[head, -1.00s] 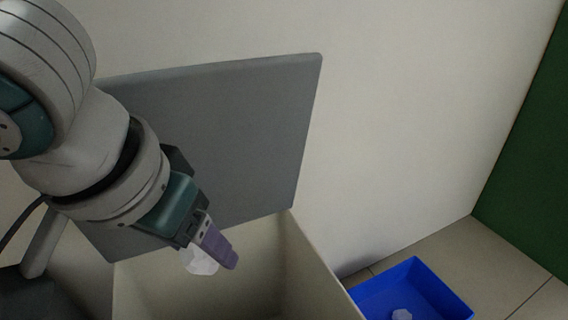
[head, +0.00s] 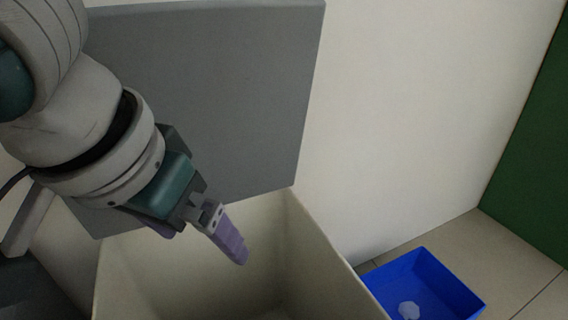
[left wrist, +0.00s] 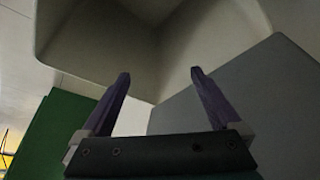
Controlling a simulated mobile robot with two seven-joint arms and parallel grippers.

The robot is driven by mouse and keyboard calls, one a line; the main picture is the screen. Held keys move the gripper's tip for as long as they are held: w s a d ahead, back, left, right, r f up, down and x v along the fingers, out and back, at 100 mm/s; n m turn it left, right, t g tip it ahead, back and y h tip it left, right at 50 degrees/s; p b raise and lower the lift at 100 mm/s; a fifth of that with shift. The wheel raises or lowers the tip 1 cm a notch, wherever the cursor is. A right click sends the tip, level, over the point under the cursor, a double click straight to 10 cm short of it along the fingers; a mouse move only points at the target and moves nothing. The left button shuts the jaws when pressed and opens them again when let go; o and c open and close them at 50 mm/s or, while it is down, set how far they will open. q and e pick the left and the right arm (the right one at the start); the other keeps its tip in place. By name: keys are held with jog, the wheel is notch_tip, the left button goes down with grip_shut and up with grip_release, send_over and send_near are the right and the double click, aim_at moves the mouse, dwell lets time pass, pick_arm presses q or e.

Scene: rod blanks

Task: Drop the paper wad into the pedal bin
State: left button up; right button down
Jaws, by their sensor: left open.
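The pedal bin (head: 318,262) is a cream box with its grey lid (head: 215,95) standing up behind the opening. My left gripper (head: 203,247) is over the bin's opening, with its purple fingers spread apart and nothing seen between them. In the left wrist view the two fingers (left wrist: 160,76) are wide apart and empty, with the bin's pale inside (left wrist: 105,40) beyond them. The white paper wad that was at the fingers is not visible now, and the bin's floor is mostly out of view. My right gripper is not in view.
A blue open tray (head: 452,284) stands on the tiled floor right of the bin, with a small pale lump (head: 409,310) in it. A white wall (head: 410,110) rises behind, and a green panel (head: 535,160) is at the far right.

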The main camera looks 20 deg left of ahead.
pick_arm(q)
jog(key=shift+r, duration=0.1)
jog(key=p+v, duration=0.7)
jog(key=v, duration=0.2)
jog(key=shift+r+p, duration=0.35)
jog(key=shift+p, duration=0.05)
jog(key=shift+s, duration=0.2)
